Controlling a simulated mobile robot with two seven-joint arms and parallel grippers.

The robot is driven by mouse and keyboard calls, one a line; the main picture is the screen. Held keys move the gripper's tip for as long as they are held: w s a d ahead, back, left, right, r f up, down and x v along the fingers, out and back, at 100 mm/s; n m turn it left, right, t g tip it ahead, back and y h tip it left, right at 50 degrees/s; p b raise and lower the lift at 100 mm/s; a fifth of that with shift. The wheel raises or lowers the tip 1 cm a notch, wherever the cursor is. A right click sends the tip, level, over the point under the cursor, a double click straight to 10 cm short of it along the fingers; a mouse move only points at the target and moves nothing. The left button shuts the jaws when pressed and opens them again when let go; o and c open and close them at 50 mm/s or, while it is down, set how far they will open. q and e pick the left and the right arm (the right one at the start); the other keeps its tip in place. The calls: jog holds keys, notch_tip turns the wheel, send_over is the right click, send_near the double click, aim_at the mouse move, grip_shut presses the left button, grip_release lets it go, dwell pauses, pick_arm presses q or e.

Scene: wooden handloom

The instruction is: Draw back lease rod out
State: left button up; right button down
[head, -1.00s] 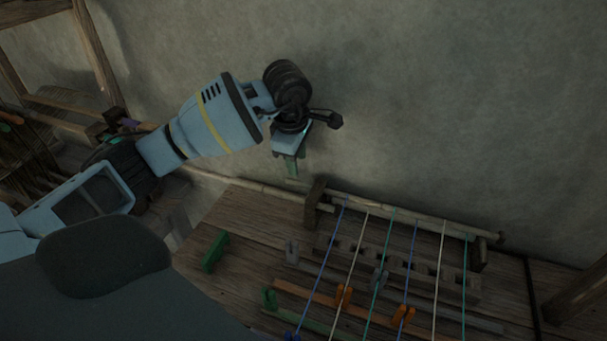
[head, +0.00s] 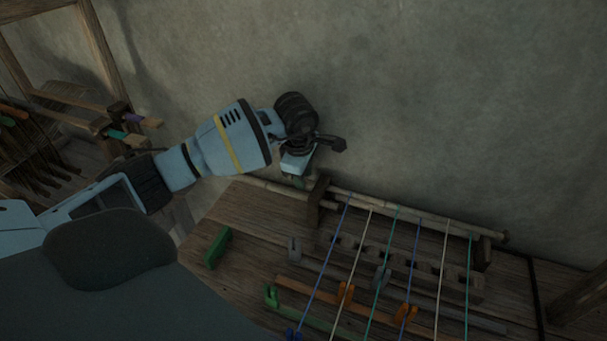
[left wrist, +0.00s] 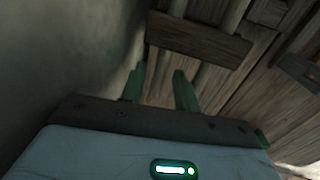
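The back lease rod (head: 415,212) is a pale bamboo rod along the wall side of the loom. It runs through a dark wooden end post (head: 317,199), and its left end (head: 262,186) sticks out past that post. My left gripper (head: 301,183) is over this left part, just left of the post, fingers pointing down. In the left wrist view its two green fingers (left wrist: 160,78) stand apart, and a pale rod shows between or beneath them; I cannot tell if they touch it. The post (left wrist: 200,38) and rods beyond it (left wrist: 178,9) show there too. My right gripper is out of view.
Coloured warp threads (head: 410,262) cross the loom at right. The plaster wall (head: 450,100) stands close behind the rod. A rack with sticks (head: 30,150) is at far left.

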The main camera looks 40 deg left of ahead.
pick_arm(q)
grip_shut()
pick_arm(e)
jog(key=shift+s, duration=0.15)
